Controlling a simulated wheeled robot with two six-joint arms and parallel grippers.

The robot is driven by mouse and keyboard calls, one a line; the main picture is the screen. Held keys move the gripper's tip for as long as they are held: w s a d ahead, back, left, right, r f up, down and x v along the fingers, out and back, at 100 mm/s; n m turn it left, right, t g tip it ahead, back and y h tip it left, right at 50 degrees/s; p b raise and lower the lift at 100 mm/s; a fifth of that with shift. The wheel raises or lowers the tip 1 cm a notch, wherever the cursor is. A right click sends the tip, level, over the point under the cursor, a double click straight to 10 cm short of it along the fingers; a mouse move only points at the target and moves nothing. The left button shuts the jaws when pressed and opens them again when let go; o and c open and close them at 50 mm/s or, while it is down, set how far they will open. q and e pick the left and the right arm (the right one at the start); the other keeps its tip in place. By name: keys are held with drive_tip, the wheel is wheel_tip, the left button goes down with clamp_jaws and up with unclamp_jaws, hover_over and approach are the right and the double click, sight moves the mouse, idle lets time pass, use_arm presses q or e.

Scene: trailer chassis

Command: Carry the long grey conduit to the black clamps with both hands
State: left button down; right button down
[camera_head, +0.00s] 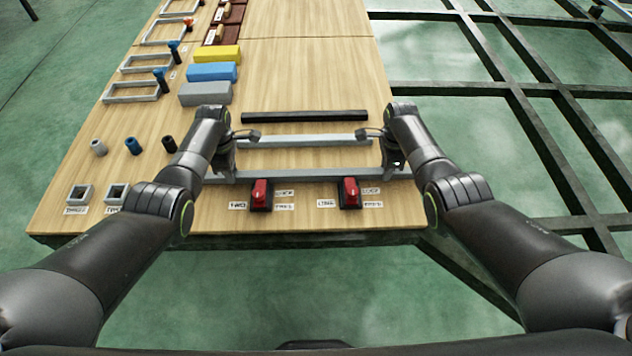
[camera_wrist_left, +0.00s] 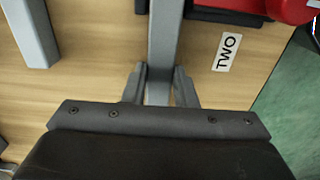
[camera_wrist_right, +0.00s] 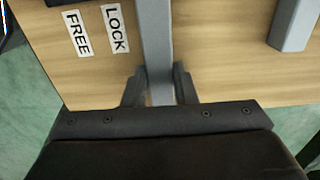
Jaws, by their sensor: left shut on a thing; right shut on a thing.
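The long grey conduit (camera_head: 310,174) lies across the front of the wooden table, just behind two black clamps with red levers, the left clamp (camera_head: 261,202) and the right clamp (camera_head: 349,201). My left gripper (camera_head: 222,172) is shut on its left part, and my right gripper (camera_head: 394,166) is shut on its right part. The conduit runs between the fingers in the left wrist view (camera_wrist_left: 164,50) and the right wrist view (camera_wrist_right: 156,50). In the left wrist view, black clamp parts show on both sides of it. I cannot tell whether it touches the clamps.
A lighter grey bar (camera_head: 305,140) and a black bar (camera_head: 303,116) lie behind the conduit. Labels flank the clamps. Yellow, blue and grey blocks (camera_head: 206,93), frames and small tubes (camera_head: 132,146) are at the left. The table's front edge (camera_head: 310,232) is close.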

use_arm(q)
drive_tip(key=shift+f+b, duration=0.4)
drive_tip(key=shift+f, duration=0.15)
use_arm(e)
drive_tip(key=shift+f, duration=0.5)
use_arm(q)
drive_tip(key=c, duration=1.2)
unclamp_jaws()
drive_tip(key=shift+r, duration=0.15)
use_arm(e)
drive_tip(key=c, duration=1.2)
unclamp_jaws()
drive_tip(key=shift+r, duration=0.15)
use_arm(q)
drive_tip(key=shift+o, duration=0.2)
use_arm(e)
drive_tip(key=shift+o, duration=0.2)
use_arm(q)
drive_tip(key=shift+r, duration=0.1)
use_arm(e)
drive_tip(key=shift+r, duration=0.4)
use_arm(q)
wheel_tip(320, 180, up, 12)
use_arm(e)
wheel_tip(320, 180, up, 11)
use_arm(q)
drive_tip(key=shift+s, duration=0.1)
use_arm(e)
drive_tip(key=shift+s, duration=0.1)
